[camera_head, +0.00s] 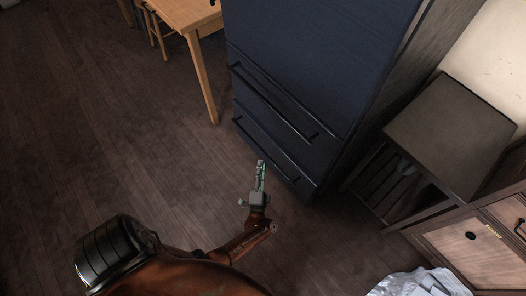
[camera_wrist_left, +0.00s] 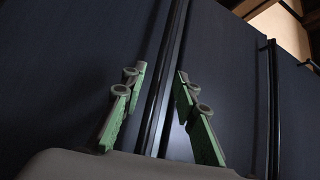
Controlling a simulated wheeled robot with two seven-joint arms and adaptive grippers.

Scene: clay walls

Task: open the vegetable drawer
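The dark blue fridge (camera_head: 320,50) has two drawers at its bottom, an upper drawer front (camera_head: 262,98) and a lower drawer front (camera_head: 290,158). Both look closed. Which one is the vegetable drawer is not marked. Each has a long dark bar handle. My left gripper (camera_head: 261,164) is low, in front of the lower drawer. In the left wrist view its green-padded fingers (camera_wrist_left: 160,78) are apart, with a dark bar handle (camera_wrist_left: 168,60) running between them. I cannot tell whether they touch it. My right gripper is not in view.
A wooden table (camera_head: 190,12) with a stool stands left of the fridge. A dark side table (camera_head: 450,120) and a wooden cabinet (camera_head: 470,255) stand at the right. A crumpled pale item (camera_head: 415,283) lies at the bottom right. The wooden floor (camera_head: 100,130) at the left is clear.

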